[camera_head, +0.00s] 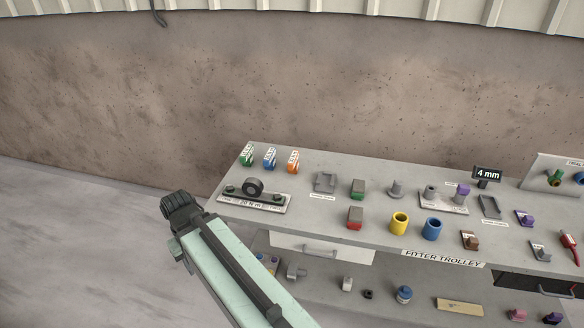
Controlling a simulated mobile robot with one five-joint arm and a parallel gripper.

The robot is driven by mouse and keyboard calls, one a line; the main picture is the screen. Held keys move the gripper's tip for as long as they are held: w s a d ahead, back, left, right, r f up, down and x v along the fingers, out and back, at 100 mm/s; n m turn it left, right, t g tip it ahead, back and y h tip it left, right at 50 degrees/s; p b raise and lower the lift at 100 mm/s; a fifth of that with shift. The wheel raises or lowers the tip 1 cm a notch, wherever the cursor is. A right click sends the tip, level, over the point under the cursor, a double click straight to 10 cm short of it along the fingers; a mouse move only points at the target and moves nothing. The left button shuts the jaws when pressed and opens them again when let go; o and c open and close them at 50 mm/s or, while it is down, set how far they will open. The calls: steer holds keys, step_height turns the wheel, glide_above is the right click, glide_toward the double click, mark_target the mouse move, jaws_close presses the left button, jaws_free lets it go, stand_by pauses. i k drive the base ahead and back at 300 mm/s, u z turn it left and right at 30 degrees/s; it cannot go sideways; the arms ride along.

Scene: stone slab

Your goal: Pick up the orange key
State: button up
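An orange piece with a white label band (293,161) stands at the back left of the trolley's grey top. It is the only clearly orange thing I see, and it is too small to tell whether it has a key's shape. A blue piece (270,158) and a green piece (247,155) of the same kind stand in a row to its left. My pale green arm reaches up from the bottom to a dark joint left of the trolley. I make out no gripper fingers, and nothing touches the orange piece.
The trolley top (325,228) holds a plate with a black roller (254,187) in front of the row, a grey holder (325,182), red and green blocks, and yellow (399,223) and blue cups. A lower shelf holds more parts. A wall stands behind; the floor at left is clear.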

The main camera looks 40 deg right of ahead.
mark_target(293, 165)
steer(key=z, duration=0.1)
steer(key=i, duration=1.45)
steer(key=u, duration=0.05)
